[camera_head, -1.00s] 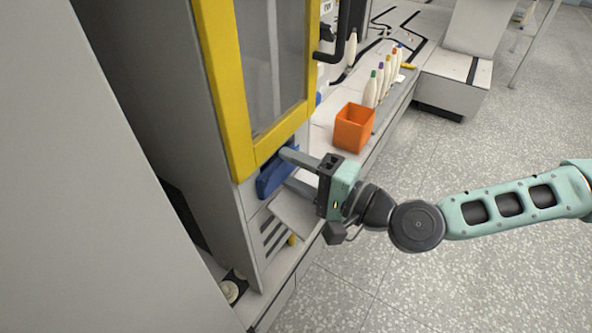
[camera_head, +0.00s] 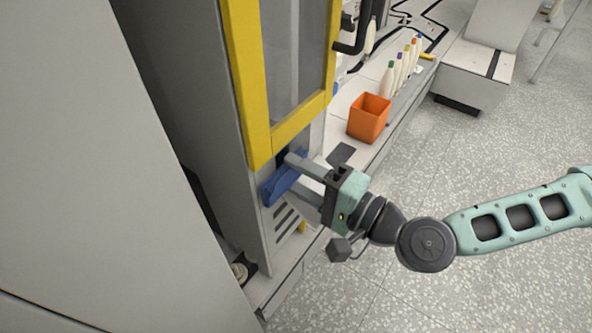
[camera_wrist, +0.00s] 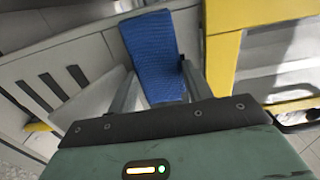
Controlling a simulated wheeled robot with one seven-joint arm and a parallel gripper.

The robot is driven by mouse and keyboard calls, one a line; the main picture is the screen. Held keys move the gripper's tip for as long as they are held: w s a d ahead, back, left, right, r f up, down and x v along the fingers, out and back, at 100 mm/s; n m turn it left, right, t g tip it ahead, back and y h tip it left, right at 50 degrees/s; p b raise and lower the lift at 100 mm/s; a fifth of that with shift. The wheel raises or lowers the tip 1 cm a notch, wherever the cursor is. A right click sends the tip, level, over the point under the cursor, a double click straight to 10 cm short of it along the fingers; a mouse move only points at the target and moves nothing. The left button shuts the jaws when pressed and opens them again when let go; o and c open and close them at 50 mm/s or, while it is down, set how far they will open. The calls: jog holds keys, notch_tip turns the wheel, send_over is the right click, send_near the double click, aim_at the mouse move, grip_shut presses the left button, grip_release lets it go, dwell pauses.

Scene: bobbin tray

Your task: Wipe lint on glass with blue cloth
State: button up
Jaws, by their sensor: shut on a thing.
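The blue cloth (camera_head: 284,181) is between the fingers of my gripper (camera_head: 290,174), just below the yellow door frame. In the wrist view the blue cloth (camera_wrist: 152,50) stands out flat beyond the fingertips, against or close to the grey machine front; I cannot tell if it touches. My gripper (camera_wrist: 156,84) is shut on it. The glass (camera_head: 293,55) is a grey pane inside the yellow frame (camera_head: 262,140), above and apart from the cloth. I cannot make out any lint on it. In the wrist view the yellow frame (camera_wrist: 222,62) is at the right.
An orange bin (camera_head: 369,118) stands on the ledge right of the machine, with several bottles (camera_head: 400,68) behind it. A black handle (camera_head: 358,40) sticks out beside the glass. Slots (camera_head: 286,222) are in the panel below the cloth. The floor at right is clear.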

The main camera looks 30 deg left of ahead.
jog(key=shift+s+d, duration=0.1)
jog(key=shift+d, duration=2.15)
jog(key=shift+d, duration=0.15)
jog(key=shift+s+d, duration=0.1)
jog(key=shift+d, duration=1.3)
